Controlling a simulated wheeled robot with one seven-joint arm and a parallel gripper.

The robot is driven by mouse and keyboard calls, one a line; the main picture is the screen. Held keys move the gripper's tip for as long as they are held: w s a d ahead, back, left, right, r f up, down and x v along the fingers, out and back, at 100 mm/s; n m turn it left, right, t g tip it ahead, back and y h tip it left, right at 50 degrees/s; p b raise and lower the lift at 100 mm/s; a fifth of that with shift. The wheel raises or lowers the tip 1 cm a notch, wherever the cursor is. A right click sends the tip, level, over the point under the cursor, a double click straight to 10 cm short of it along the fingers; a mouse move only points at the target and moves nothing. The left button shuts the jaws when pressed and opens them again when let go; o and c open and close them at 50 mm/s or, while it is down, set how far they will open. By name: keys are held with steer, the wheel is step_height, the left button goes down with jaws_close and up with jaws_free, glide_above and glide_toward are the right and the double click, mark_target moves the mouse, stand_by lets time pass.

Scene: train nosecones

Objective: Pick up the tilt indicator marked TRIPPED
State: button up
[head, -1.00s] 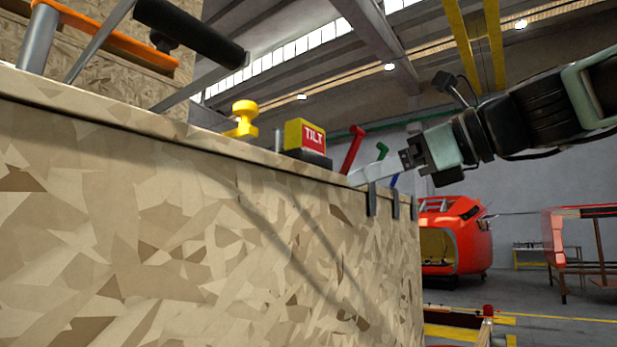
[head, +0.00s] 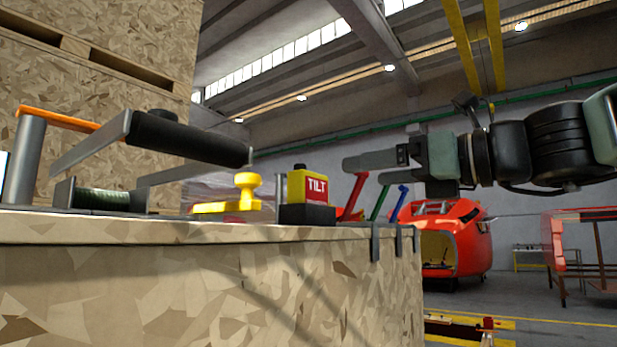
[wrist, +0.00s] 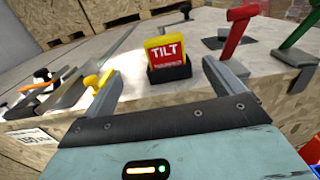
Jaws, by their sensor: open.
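The tilt indicator (head: 308,187) is a yellow block with a red face reading TILT, on a black base. It stands upright on the crate top near the front edge. It also shows in the wrist view (wrist: 166,50), where smaller print under TILT is too small to read; I cannot make out TRIPPED. My gripper (head: 352,163) is open and empty, to the right of the indicator and a little higher in the head view. In the wrist view its two fingers (wrist: 160,72) are spread, with the indicator seen between and beyond the tips, apparently untouched.
A yellow knobbed piece (head: 240,196) and a black-handled tool (head: 190,138) stand left of the indicator. Red (wrist: 238,30), green (wrist: 302,42) and blue (head: 398,204) levers stand close on its right. The wooden crate's edge (head: 200,232) drops off in front.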

mark_target(314, 181)
steer(key=p+x, duration=0.2)
steer(key=x, duration=0.8)
steer(key=p+x, duration=0.1)
steer(key=x, duration=0.2)
steer(key=p+x, duration=0.1)
steer(key=x, duration=0.1)
steer(key=shift+w+d+f+p, duration=0.2)
steer(key=shift+w+f+p, duration=0.1)
steer(key=shift+w+f, duration=0.05)
steer(key=c, duration=1.1)
